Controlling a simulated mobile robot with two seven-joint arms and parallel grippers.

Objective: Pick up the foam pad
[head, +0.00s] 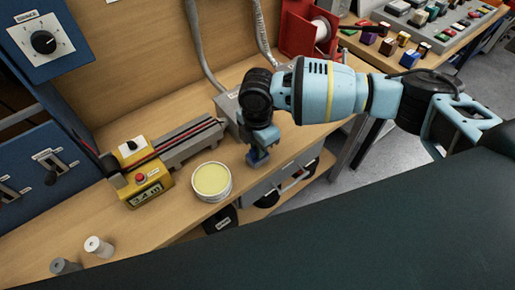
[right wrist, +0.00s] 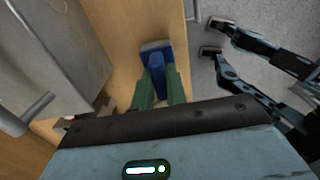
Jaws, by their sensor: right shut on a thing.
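The foam pad, as I take it, is a blue block with a dark grey face (right wrist: 157,46). My right gripper (right wrist: 158,88) is shut on its blue part, with a green finger on each side in the right wrist view. In the head view the pad (head: 258,158) shows small and blue below my right gripper (head: 261,142), near the bench's front edge and right of a round tin (head: 211,181) with pale yellow filling. I cannot tell whether the pad touches the bench top.
A yellow box (head: 146,187) with a red button stands left of the tin. A grey metal box (head: 232,112) is behind my gripper. Two small cylinders (head: 98,246) stand at the front left.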

